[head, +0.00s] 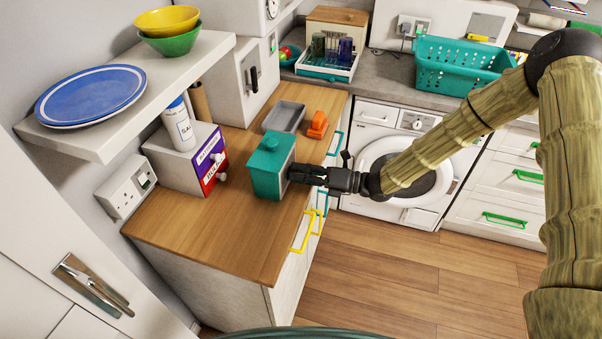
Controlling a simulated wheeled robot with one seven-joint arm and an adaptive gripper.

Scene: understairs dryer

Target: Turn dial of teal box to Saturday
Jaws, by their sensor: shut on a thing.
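The teal box (268,172) stands on the wooden counter, with a round teal knob on its top. Its right face is turned toward my gripper (294,173). My gripper reaches in from the right, level with the box, and its fingertips are at that face. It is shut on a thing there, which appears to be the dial. The fingers hide the dial, and I cannot read any day marking on it.
A white box with a purple and red front (206,165) stands left of the teal box. A grey tray (284,116) and an orange object (318,124) lie behind it. The counter's front (205,235) is clear. A shelf (150,85) overhangs the left. A washing machine (365,165) stands right.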

